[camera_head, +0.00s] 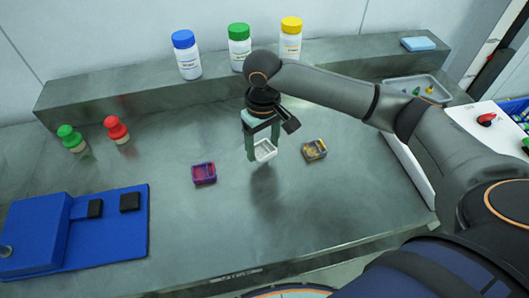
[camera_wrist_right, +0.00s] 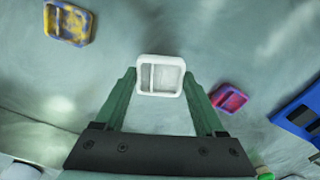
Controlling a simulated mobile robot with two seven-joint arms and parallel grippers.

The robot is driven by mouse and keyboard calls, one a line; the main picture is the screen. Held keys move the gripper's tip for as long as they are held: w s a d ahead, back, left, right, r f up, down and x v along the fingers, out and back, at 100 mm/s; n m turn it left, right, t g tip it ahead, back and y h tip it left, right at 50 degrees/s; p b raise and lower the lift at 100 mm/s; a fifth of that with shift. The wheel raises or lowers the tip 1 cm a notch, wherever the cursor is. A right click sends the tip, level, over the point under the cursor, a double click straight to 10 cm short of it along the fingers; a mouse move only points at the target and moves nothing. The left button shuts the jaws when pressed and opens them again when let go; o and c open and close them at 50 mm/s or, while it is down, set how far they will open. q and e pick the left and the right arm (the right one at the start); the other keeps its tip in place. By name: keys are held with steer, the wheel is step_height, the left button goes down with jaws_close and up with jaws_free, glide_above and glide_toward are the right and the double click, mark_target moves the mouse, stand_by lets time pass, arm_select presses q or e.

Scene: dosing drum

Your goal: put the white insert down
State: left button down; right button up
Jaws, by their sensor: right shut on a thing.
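The white insert (camera_head: 264,150) is a small, open, two-part tray. In the head view it hangs between the green fingers of my right gripper (camera_head: 263,148), above the grey table, with a shadow below it. In the right wrist view the white insert (camera_wrist_right: 160,76) sits between the fingertips of the right gripper (camera_wrist_right: 160,84), which is shut on it. My left gripper is not in the head view.
A purple-red insert (camera_head: 204,173) lies left of the gripper and a yellow-grey insert (camera_head: 315,150) right of it. A blue device (camera_head: 122,236) stands at the left. Bottles (camera_head: 187,55) line the back shelf. The table (camera_head: 300,215) in front is clear.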

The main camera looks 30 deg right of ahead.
mark_target(264, 148)
steer(key=shift+w+d+f, duration=0.2)
steer(key=shift+d+f, duration=0.05)
steer(key=shift+f, duration=0.1)
step_height(264, 148, down, 4)
steer(key=shift+w+d+r, duration=0.1)
steer(key=shift+r, duration=0.15)
steer(key=o, duration=1.5)
steer(key=shift+f, duration=0.1)
steer(key=shift+c, duration=0.2)
step_height(264, 148, up, 12)
steer(key=shift+r+p, duration=0.2)
steer(key=shift+p, duration=0.1)
